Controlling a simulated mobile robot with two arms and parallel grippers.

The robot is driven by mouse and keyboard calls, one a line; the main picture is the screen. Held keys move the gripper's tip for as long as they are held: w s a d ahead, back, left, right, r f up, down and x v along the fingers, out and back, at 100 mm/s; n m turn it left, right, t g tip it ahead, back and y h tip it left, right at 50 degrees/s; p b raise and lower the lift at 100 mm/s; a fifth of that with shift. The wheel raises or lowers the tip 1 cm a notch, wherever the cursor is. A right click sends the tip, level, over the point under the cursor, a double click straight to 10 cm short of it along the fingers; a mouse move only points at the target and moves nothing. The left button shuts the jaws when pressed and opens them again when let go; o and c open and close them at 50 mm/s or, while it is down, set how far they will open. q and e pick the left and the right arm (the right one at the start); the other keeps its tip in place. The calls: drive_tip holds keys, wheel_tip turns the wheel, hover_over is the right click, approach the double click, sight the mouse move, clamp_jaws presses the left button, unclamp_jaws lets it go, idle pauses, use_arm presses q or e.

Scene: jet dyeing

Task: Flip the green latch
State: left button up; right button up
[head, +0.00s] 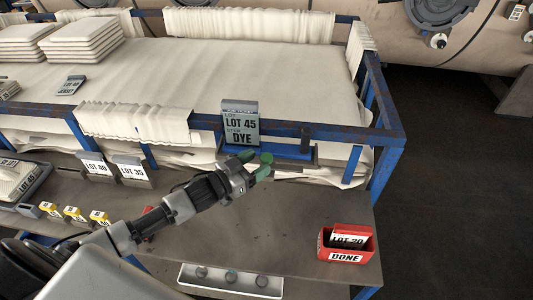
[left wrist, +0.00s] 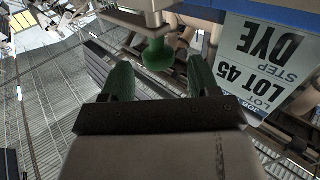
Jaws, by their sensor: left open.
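The green latch is a round knob on a short stem; it shows in the left wrist view (left wrist: 157,55) hanging below a pale bar. In the head view the green latch (head: 266,157) is at the front of the cart's blue rail, below the LOT 45 DYE card (head: 240,126). My left gripper (head: 256,166) is open, its green fingers right at the knob. In the left wrist view the fingers of my left gripper (left wrist: 160,76) stand to either side of the knob, with gaps; I cannot tell whether it is between the tips or just beyond. My right gripper is not in view.
The blue-railed cart (head: 390,137) holds pale fabric (head: 190,75). A grey shelf (head: 300,215) lies in front, with a red DONE box (head: 347,246) at its right. LOT cards (head: 131,170) and yellow-topped items (head: 75,213) stand left. Dark floor is clear at the right.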

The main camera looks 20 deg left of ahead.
sight(267, 156)
use_arm(q)
drive_tip(key=shift+p+x, duration=0.35)
drive_tip(key=shift+x, duration=1.55)
clamp_jaws()
